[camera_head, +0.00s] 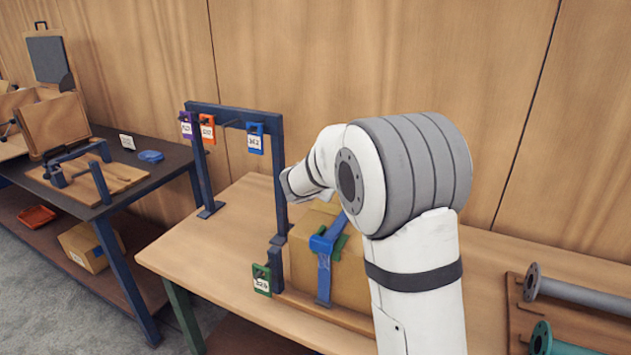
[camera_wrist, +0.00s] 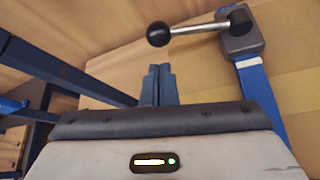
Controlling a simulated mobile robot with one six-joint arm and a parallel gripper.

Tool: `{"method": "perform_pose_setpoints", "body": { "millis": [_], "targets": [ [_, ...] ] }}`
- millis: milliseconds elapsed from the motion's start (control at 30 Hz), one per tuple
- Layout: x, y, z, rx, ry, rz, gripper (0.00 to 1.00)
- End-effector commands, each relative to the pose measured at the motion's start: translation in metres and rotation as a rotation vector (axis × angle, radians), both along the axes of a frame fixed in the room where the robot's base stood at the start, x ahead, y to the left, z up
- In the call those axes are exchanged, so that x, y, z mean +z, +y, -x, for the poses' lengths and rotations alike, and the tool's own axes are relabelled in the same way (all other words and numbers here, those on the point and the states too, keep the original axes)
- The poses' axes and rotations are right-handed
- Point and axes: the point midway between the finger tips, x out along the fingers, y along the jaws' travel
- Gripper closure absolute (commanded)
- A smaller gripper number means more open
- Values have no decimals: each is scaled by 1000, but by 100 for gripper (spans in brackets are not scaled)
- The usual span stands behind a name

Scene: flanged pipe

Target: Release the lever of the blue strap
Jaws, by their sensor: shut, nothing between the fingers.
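The blue strap (camera_head: 324,275) runs over the top and down the front of a cardboard box (camera_head: 300,262) on the bench. It also shows in the wrist view (camera_wrist: 263,98), with a grey-blue buckle block (camera_wrist: 241,40) at its upper end. The lever (camera_wrist: 198,27) is a metal rod running left from this block to a black ball knob (camera_wrist: 158,34). My gripper (camera_wrist: 158,72) is shut and empty. Its fingertips appear just below the knob in the picture, with a visible gap. In the head view my arm hides the fingers and the lever.
A blue frame (camera_head: 278,170) stands left of the box, with purple, orange and blue tags (camera_head: 254,138) hanging from it. A green tag (camera_head: 262,280) hangs low by the box. Flanged pipes (camera_head: 580,295) lie at the right. Bare bench (camera_head: 210,255) shows left of the box.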

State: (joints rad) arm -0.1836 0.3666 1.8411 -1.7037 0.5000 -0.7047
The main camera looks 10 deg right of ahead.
Motion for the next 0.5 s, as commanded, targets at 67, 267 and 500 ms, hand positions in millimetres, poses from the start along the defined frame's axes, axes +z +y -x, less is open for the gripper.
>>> {"method": "perform_pose_setpoints", "body": {
  "millis": [67,267,500],
  "targets": [
    [-6,-5,-12,-1,2,0,100],
    [-18,-13,-32,-1,0,1,100],
    [-22,-15,-39,0,-1,-1,100]
  ]
}}
